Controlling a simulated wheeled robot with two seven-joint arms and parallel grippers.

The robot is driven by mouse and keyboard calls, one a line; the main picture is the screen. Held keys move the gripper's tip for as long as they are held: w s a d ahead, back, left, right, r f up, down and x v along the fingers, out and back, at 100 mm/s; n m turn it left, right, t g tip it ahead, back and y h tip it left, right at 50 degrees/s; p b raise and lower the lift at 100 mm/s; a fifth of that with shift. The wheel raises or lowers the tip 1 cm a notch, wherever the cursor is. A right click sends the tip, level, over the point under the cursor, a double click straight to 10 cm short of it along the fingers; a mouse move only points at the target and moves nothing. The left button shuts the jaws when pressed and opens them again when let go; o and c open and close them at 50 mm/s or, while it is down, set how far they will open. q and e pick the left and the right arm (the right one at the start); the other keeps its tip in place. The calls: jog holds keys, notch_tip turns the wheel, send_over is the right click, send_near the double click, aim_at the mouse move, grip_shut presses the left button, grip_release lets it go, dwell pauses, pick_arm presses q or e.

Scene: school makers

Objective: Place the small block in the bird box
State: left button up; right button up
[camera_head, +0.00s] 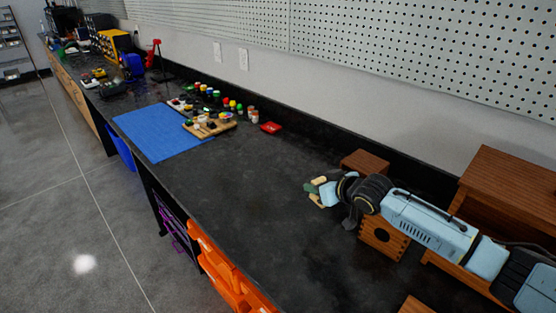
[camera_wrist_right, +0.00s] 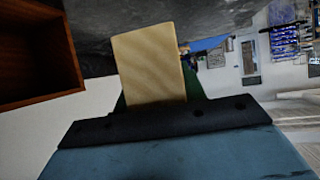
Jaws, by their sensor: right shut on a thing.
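My left gripper is out of view.
Wooden boxes stand behind the forearm (camera_head: 365,162) and at the right (camera_head: 510,190). An open wooden box (camera_wrist_right: 30,55) shows in the right wrist view. A blue mat (camera_head: 160,132), paint pots and a red dish (camera_head: 271,128) lie farther along. The counter (camera_head: 250,190) left of the gripper is clear.

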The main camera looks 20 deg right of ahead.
jog(key=shift+r, duration=0.25)
jog(key=s+a, duration=0.6)
jog(key=a, duration=0.4)
jog(key=s+a+r+m+h, duration=0.2)
jog(key=s+a+r, duration=0.1)
jog(key=s+r, duration=0.4)
jog(key=shift+s+a, duration=0.4)
jog(key=shift+s, duration=0.65)
